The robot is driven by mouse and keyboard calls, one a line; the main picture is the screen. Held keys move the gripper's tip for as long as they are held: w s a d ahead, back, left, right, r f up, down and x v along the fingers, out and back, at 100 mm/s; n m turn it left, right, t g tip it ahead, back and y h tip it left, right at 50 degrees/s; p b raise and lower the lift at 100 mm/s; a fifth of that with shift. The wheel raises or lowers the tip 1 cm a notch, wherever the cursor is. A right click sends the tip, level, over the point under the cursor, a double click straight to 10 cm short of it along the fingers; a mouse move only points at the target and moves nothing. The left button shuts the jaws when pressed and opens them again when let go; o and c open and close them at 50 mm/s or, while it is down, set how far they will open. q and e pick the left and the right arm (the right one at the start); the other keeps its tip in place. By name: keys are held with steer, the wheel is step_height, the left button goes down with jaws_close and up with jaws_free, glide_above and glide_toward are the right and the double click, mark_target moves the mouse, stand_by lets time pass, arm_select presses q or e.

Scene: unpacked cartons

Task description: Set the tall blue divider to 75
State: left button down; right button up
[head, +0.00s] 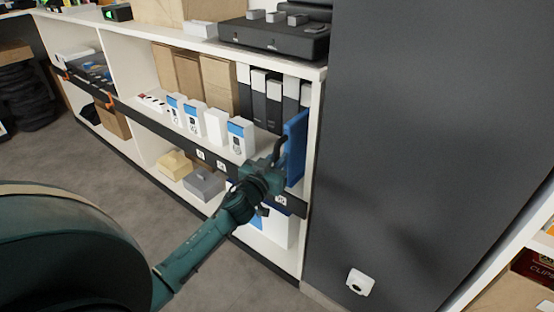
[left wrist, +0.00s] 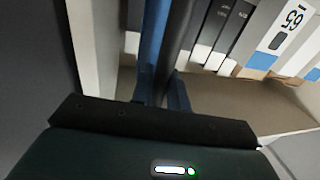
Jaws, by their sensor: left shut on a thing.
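The tall blue divider (head: 296,147) stands upright near the right end of the middle shelf, close to the end panel. My left gripper (head: 280,158) reaches it from the front and is shut on it. In the left wrist view the blue divider (left wrist: 149,45) rises from between the jaws, partly covered by a dark upright part. The shelf's dark front rail (head: 252,183) carries small white tags, too small to read in the head view. My right gripper is not in view.
Black and grey binders (head: 273,101) stand just left of the divider. White and blue boxes (head: 240,136) stand in front of them. A dark wall (head: 400,130) is at right.

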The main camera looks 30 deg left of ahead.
arm_select(q)
steer(key=w+a, duration=0.1)
steer(key=a, duration=1.3)
steer(key=shift+a+p, duration=0.2)
steer(key=shift+p, duration=0.15)
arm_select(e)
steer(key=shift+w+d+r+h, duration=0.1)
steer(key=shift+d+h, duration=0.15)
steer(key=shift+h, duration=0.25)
arm_select(q)
steer(key=c, duration=1.4)
jaws_free()
steer(key=shift+c, duration=0.2)
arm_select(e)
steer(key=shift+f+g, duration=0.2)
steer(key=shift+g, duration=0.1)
arm_select(q)
steer(key=s+d+p, duration=0.1)
steer(key=s+p, duration=0.3)
steer(key=s, duration=0.9)
steer(key=shift+d, duration=0.25)
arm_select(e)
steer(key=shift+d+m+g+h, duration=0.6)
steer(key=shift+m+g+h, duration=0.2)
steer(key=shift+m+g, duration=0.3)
